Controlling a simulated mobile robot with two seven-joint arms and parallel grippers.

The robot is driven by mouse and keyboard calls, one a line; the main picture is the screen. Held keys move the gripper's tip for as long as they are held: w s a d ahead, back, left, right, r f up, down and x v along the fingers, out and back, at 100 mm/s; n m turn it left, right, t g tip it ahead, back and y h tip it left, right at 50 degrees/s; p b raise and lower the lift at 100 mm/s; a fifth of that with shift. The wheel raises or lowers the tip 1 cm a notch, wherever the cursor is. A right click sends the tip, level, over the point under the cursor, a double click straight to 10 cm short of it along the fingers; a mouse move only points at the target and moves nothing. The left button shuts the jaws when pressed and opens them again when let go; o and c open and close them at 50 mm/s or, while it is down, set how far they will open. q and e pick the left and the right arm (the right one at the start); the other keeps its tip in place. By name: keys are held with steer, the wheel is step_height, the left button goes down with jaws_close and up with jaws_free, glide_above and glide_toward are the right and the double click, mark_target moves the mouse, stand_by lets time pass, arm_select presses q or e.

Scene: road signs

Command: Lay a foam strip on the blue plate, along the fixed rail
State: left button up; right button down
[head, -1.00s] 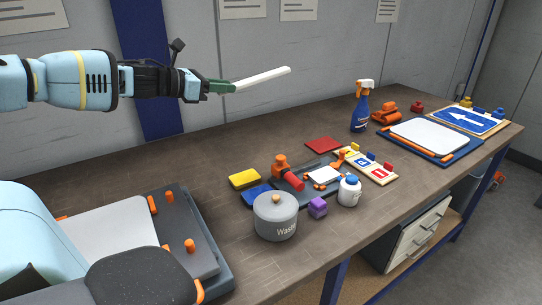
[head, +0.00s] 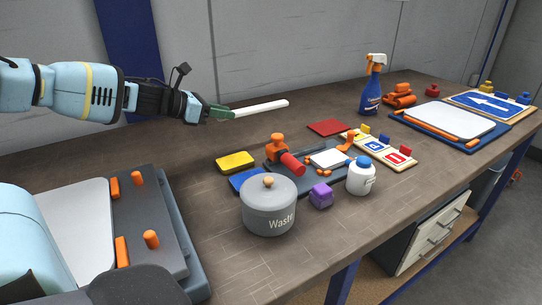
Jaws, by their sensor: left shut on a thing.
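My left gripper (head: 222,112) is shut on one end of a long white foam strip (head: 262,107). The strip points right, nearly level, and is held in the air above the back of the bench. A dark blue plate (head: 474,147) lies at the right of the bench, well away from the strip. A white sheet (head: 450,116) lies on this plate, and an orange rail (head: 432,128) runs along its near left edge. My right gripper is not in view.
A spray bottle (head: 371,90) stands at the back. A blue arrow sign (head: 490,104) lies far right. A base with orange pegs (head: 142,215) is left.

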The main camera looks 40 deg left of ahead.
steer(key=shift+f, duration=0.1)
arm_select(q)
glide_above(226, 153)
step_height(226, 153, down, 6)
steer(key=shift+a+f+b, duration=0.1)
steer(key=shift+f+b, duration=0.05)
steer(key=shift+b, duration=0.3)
steer(key=shift+f+b, duration=0.45)
steer(key=shift+f, duration=1.5)
steer(key=shift+r, duration=0.1)
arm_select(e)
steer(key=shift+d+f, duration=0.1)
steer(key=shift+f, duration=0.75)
arm_select(q)
steer(key=o, duration=0.5)
steer(key=shift+f, duration=0.2)
steer(key=shift+o, duration=0.8)
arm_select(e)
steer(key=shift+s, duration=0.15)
